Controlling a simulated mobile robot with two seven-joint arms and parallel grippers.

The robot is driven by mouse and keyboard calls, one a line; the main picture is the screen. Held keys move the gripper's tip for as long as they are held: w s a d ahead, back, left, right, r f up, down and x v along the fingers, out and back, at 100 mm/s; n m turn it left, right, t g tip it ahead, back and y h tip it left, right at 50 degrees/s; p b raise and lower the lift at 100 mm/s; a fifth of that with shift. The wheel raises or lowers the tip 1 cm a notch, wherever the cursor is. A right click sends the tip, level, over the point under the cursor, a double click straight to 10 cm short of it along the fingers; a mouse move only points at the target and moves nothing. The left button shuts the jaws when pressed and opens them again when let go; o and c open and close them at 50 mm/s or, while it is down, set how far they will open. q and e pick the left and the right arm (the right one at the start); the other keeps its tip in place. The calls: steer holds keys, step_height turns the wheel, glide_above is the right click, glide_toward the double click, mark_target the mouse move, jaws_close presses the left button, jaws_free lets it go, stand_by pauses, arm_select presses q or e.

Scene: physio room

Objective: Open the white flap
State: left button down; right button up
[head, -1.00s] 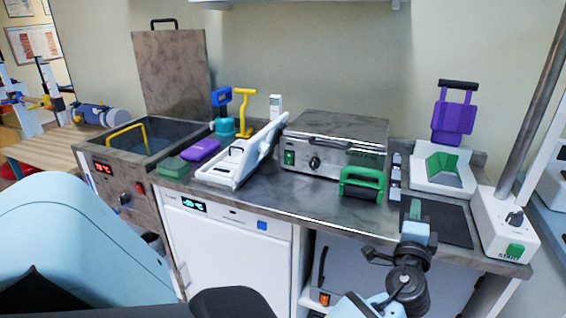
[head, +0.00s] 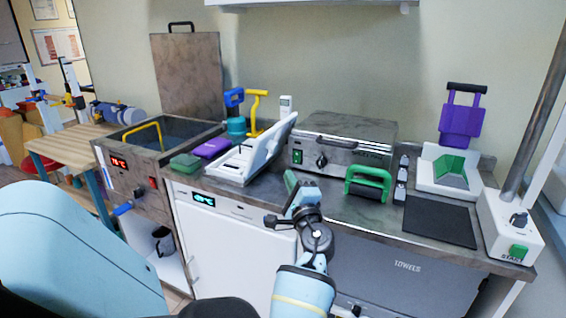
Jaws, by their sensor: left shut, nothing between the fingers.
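The broad white front (head: 240,250) below the counter, under a lit display, is the largest white panel in view and looks closed. A smaller white device (head: 236,167) with a raised white lid (head: 277,135) stands on the counter above it. I cannot tell for certain which is the white flap. My left gripper (head: 291,184) is shut and empty, in front of the counter edge near the right side of the white front. My forearm hides part of that front's right side. My right gripper is not in view.
A grey front marked TOWELS (head: 400,275) is below, right of my forearm.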

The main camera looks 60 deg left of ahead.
mark_target(268, 141)
arm_select(q)
steer(key=p+x, duration=0.1)
steer(key=x, duration=0.8)
steer(key=shift+w+a+r, duration=0.1)
steer(key=shift+a, duration=0.1)
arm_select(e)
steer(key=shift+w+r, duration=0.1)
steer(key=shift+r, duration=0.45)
